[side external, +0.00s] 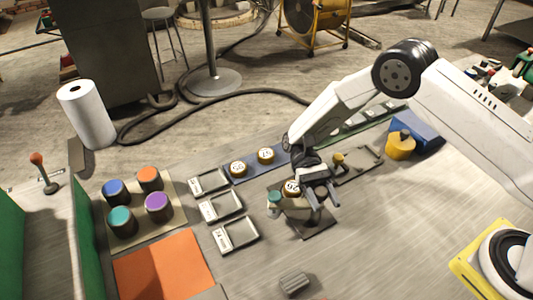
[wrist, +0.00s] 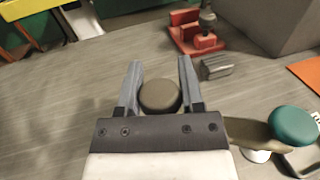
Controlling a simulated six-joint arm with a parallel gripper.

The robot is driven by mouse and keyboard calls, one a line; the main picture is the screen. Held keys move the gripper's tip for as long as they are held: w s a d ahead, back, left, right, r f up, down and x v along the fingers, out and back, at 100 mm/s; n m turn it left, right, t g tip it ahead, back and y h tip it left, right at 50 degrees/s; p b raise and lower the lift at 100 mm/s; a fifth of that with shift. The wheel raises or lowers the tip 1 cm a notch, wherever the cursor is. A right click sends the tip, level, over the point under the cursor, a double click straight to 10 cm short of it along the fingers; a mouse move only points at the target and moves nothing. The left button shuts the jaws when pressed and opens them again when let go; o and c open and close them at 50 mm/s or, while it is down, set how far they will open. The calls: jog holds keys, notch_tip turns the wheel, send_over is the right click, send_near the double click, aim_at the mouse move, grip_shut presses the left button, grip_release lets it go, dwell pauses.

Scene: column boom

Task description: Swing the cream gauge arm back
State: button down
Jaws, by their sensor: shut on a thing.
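The cream gauge arm (side external: 296,211) is partly hidden by my gripper (side external: 324,207) in the side view. A teal cap (side external: 274,197) tops its left end. In the wrist view a short length of the arm (wrist: 247,131) shows at the right, leading to the teal cap (wrist: 293,127). The fingers of my gripper (wrist: 159,68) stand either side of a round dark olive knob (wrist: 160,96) and are shut on it. My gripper hides how the knob joins the arm. A dark base plate (side external: 315,226) lies beneath.
A round labelled gauge (side external: 291,188) sits close behind the arm. Two more labelled gauges stand on a blue strip (side external: 250,165). Several small trays (side external: 235,234) lie to the left. A grey block (side external: 294,284) is in front, and a red fixture (wrist: 197,35) shows in the wrist view.

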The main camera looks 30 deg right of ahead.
jog(key=shift+s, duration=0.15)
jog(key=shift+c, duration=1.1)
grip_release()
jog(key=shift+m+y, duration=0.3)
jog(key=shift+y, duration=0.1)
